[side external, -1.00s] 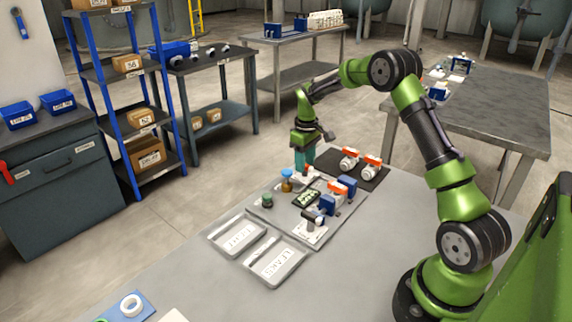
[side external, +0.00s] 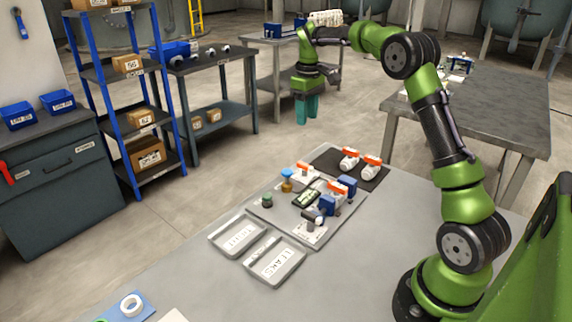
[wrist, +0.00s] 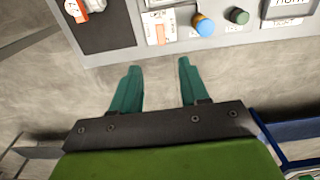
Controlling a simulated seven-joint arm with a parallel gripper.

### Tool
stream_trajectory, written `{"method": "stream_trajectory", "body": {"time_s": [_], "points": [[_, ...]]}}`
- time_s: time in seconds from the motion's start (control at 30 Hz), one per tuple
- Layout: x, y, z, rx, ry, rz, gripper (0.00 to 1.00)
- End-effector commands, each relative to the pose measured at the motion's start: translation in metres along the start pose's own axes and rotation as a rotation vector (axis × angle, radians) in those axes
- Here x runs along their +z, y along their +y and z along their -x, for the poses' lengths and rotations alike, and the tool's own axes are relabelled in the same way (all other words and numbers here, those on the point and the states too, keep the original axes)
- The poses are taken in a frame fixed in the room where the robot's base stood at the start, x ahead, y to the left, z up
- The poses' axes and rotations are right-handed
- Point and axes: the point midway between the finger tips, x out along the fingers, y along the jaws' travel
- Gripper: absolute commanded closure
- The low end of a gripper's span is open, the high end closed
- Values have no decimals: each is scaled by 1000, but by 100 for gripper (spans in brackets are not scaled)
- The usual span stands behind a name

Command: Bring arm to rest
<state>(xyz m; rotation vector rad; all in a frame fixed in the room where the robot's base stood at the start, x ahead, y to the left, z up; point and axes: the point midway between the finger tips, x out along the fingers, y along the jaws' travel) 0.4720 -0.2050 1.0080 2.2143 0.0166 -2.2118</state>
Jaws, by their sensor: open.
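My gripper (side external: 307,108) is raised in the air beyond the far edge of the workbench in the side external view. Its teal fingers point down. In the wrist view my gripper (wrist: 156,85) has its two fingers spread wide apart with nothing between them, only floor behind. My green arm reaches from its base at the right of the bench out to the back, and the gripper touches nothing.
The workbench (side external: 180,285) bears a grey board (side external: 272,218) with fittings, two labelled trays (side external: 238,252) (side external: 290,278), and a dark mat (side external: 325,163) with two orange-and-white valves. A blue shelf (side external: 95,72) and side tables stand behind. Open floor lies below my gripper.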

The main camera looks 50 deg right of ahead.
Motion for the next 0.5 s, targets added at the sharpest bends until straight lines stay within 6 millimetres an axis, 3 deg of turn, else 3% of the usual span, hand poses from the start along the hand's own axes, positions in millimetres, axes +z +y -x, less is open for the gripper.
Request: {"method": "stream_trajectory", "body": {"time_s": [0.2, 0.5], "points": [[0, 0, 13, 1, 1, 1, 55], [0, 0, 13, 0, 1, -4, 55]]}}
